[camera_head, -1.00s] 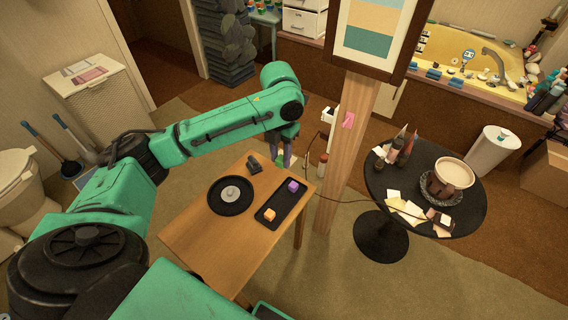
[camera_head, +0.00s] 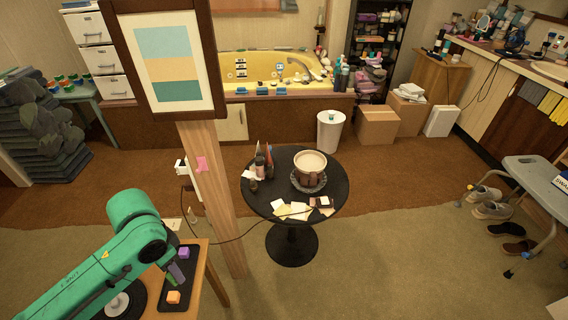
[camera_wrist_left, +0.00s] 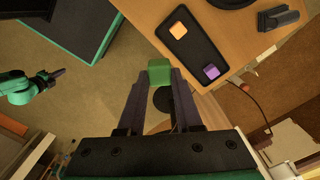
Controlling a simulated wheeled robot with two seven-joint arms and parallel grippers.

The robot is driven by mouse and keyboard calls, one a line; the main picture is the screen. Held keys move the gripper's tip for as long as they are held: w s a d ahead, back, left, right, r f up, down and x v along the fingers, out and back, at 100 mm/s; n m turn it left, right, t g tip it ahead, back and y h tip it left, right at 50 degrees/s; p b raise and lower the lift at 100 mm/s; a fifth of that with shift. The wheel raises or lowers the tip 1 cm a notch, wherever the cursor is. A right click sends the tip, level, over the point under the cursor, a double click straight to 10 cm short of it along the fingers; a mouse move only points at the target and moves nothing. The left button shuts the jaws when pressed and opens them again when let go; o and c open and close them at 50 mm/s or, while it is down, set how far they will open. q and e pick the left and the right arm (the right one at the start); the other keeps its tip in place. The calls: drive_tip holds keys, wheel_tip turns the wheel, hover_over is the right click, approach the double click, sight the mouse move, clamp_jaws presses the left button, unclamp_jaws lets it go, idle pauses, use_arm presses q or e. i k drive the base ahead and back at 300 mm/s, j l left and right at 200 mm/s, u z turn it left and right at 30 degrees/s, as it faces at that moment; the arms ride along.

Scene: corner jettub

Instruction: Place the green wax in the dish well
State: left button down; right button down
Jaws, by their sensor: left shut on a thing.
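My left gripper (camera_head: 177,272) is shut on the green wax (camera_wrist_left: 160,72), a small cube between its fingertips in the left wrist view. In the head view the wax is small and partly hidden at the fingertips, which overlap the black tray. A dark brown warmer (camera_head: 308,176) with a pale cream dish (camera_head: 311,161) on top stands on the round black table. The dish lies to the right of the left gripper, well apart from it. In the left wrist view a green arm with a dark gripper (camera_wrist_left: 52,75), apparently my right one, shows at the left; its opening is unclear.
A black tray (camera_wrist_left: 197,50) on the wooden table (camera_wrist_left: 232,58) holds a purple cube (camera_head: 183,253) and an orange cube (camera_head: 173,297). A wooden post (camera_head: 215,190) with a framed picture stands between the tables. Bottles (camera_head: 262,163) and paper cards (camera_head: 293,211) surround the warmer.

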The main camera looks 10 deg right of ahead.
sight(310, 162)
drive_tip(key=i+l+z, duration=0.3)
drive_tip(key=l, duration=0.25)
drive_tip(key=i+l+z, duration=0.3)
drive_tip(key=i+l, duration=0.1)
drive_tip(key=l, duration=0.1)
